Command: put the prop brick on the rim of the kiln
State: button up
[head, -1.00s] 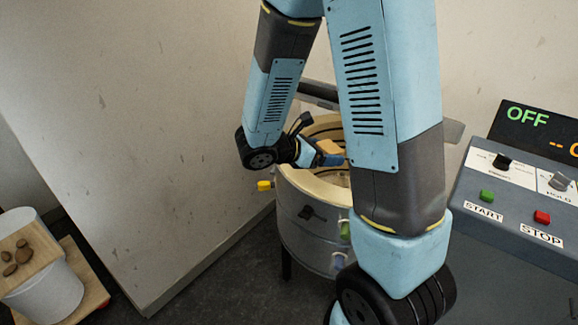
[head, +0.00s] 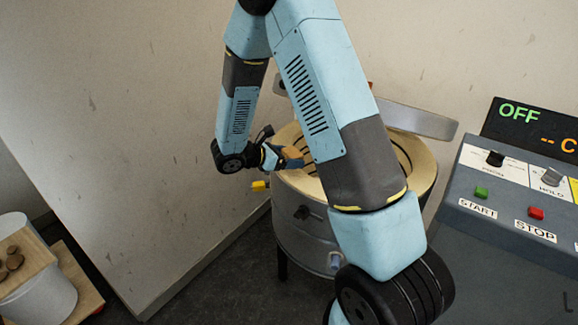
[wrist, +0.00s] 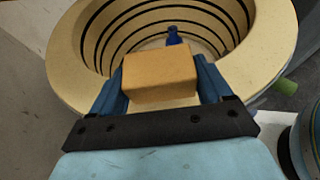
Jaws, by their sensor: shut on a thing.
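The prop brick (wrist: 160,75) is a tan-orange block held between the two blue fingers of my gripper (wrist: 162,88) in the wrist view. In the head view the brick (head: 292,153) and my gripper (head: 284,158) are at the left part of the kiln's rim, partly hidden by my arm. The kiln (head: 296,222) is a round grey drum with a wide cream rim and an open top. In the wrist view its rim (wrist: 66,72) curves around the brick, and the brick overlaps the near rim. I cannot tell whether the brick touches it. A blue thing (wrist: 173,36) shows inside the kiln.
A control box (head: 510,200) with START and STOP buttons and a display reading OFF stands at the right. A white bucket (head: 40,290) with a board and brown lumps is at the lower left.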

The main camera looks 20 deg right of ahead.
aim_at(288, 172)
jog(key=shift+w+a+f, duration=0.1)
jog(key=shift+w+f, duration=0.25)
jog(key=shift+f, duration=1.55)
jog(key=shift+f, duration=0.1)
jog(key=o, duration=1.1)
jog(key=v, duration=1.2)
